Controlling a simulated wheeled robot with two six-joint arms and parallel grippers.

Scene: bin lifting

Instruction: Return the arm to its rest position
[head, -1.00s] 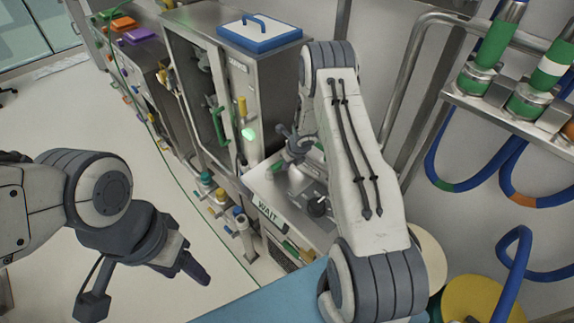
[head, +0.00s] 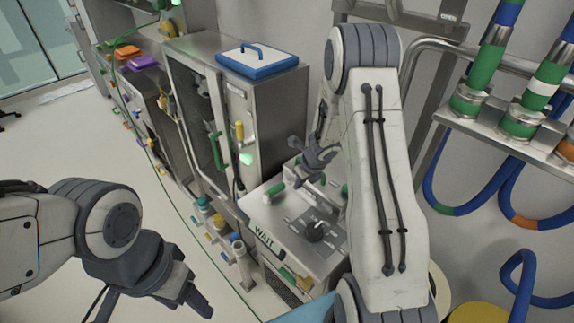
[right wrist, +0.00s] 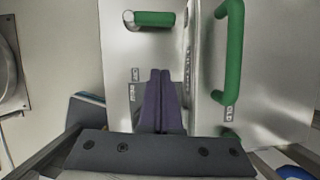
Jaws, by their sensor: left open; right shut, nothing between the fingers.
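My right arm (head: 380,180) reaches up and bends over in the middle of the head view. Its gripper (head: 296,172) hangs above the steel station marked WAIT (head: 272,212), apart from the station's top. In the right wrist view, the two dark fingers (right wrist: 160,78) are pressed together with nothing between them. Behind them are steel panels with a green horizontal handle (right wrist: 155,19) and a green upright handle (right wrist: 233,50). My left gripper (head: 198,300) is low at the left, pointing down to the right over the floor. It looks empty, and its finger gap is hard to see.
A steel cabinet (head: 264,90) with a blue-edged white lid (head: 256,62) on top stands behind the station. A steel rail (head: 425,50) and a shelf (head: 490,122) with blue and green hoses are at the right.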

